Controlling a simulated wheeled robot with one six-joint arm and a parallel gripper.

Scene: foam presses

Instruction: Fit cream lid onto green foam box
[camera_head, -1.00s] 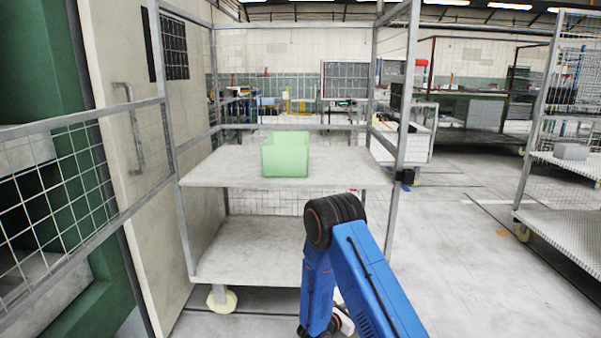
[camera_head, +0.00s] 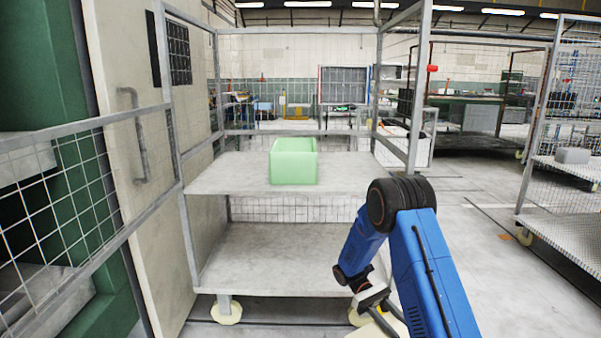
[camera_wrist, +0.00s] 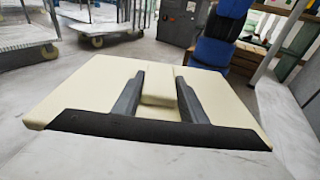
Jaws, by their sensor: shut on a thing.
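The green foam box (camera_head: 294,163) stands upright on the upper shelf of the cart, near its middle. Its top looks open. The cream lid (camera_wrist: 90,92) fills much of the wrist view, flat side up, with a raised grip block (camera_wrist: 158,90) at its middle. My gripper (camera_wrist: 160,78) is shut on that block, one finger on each side. In the head view my gripper (camera_head: 372,298) is low, in front of the cart's right side and below the upper shelf. A part of the lid (camera_head: 384,327) shows beneath it, cut off by the lower edge. The lid is apart from the box.
The cart's upper shelf (camera_head: 230,180) is bare around the box, with posts at its corners; the right post (camera_head: 418,90) stands near my arm. The lower shelf (camera_head: 270,262) is empty. A mesh fence (camera_head: 80,190) is at left. Another rack (camera_head: 570,195) stands at right.

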